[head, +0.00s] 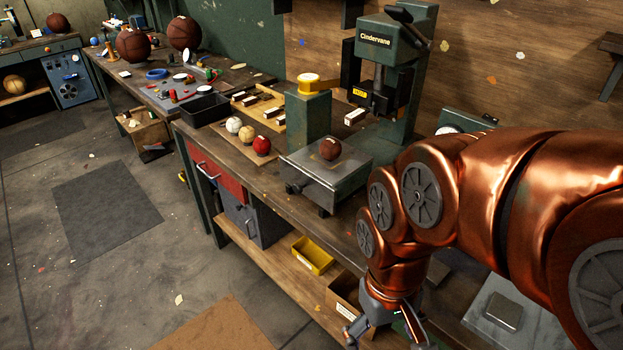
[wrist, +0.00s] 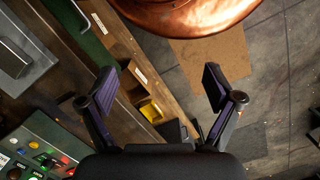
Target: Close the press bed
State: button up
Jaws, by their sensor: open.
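The press (head: 408,70) is a green machine labelled Cindervane, standing at the back of the workbench. Its bed (head: 305,172), a grey metal plate, sticks out towards the bench's front edge, in front of the press column. A dark knob or handle (head: 293,188) is on the bed's front left side. My gripper (head: 385,328) is low, in front of the bench and to the right of the bed, apart from it. In the wrist view my gripper (wrist: 158,80) has its fingers wide apart, with nothing between them.
White, cream and red balls (head: 248,133) sit left of the bed. A green post with a yellow top (head: 309,85) stands behind it. A yellow bin (head: 313,255) is on the lower shelf. A control panel with lit buttons (wrist: 45,150) shows in the wrist view. The floor (head: 150,270) is open.

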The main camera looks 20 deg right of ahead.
aim_at(326, 183)
jog(key=u, duration=0.55)
jog(key=k, duration=0.65)
jog(key=u, duration=1.15)
jog(key=i, duration=0.9)
jog(key=z, duration=0.25)
